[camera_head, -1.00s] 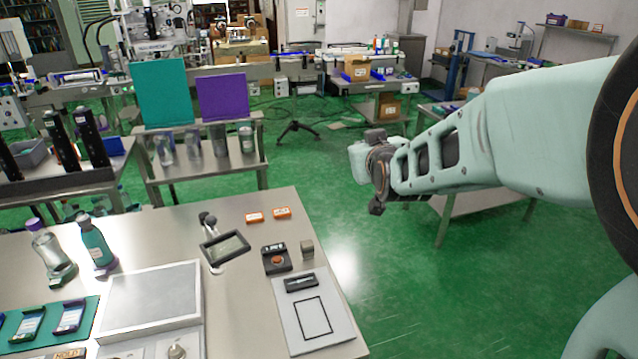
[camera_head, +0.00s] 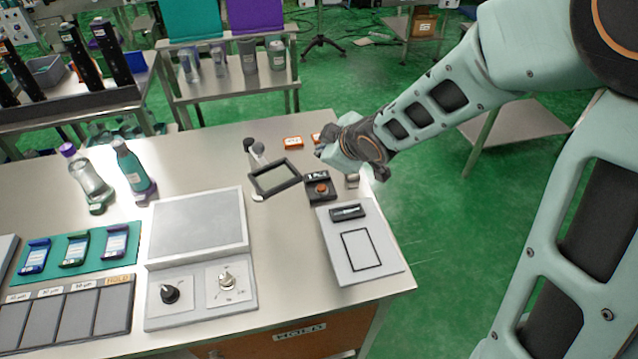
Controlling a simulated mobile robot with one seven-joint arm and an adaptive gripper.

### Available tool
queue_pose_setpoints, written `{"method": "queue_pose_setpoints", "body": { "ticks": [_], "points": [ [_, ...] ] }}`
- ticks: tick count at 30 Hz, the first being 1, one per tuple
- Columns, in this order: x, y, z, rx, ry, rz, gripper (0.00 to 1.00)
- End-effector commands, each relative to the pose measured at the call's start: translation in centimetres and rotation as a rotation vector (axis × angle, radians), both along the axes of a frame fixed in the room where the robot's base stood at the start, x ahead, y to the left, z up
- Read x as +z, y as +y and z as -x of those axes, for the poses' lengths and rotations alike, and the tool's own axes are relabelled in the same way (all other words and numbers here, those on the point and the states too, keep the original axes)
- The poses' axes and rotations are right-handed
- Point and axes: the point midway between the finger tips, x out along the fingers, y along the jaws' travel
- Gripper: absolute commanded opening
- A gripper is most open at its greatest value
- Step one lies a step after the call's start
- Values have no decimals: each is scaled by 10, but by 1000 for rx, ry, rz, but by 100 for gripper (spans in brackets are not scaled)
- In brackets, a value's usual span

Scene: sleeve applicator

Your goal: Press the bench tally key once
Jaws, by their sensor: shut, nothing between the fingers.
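The bench tally key is a small black box (camera_head: 319,190) with a round orange-red button (camera_head: 321,188) and a small display on top. It sits on the steel bench, just behind the white panel with a black rectangle outline. My gripper (camera_head: 326,149) is at the end of the pale green arm, in from the right. It appears above and behind the tally key, apart from it in the picture. It is small and partly hidden by my wrist; it is shut and empty. The button shows clear of my gripper.
The white panel (camera_head: 391,261) is in front.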

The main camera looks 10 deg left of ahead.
Motion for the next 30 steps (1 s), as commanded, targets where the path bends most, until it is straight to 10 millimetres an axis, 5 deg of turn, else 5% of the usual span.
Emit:
{"method": "queue_pose_setpoints", "body": {
  "ticks": [11,30],
  "points": [
    [-8,0,0,-2,0,-1,0],
    [-79,0,0,-2,0,-1,0]
  ]
}}
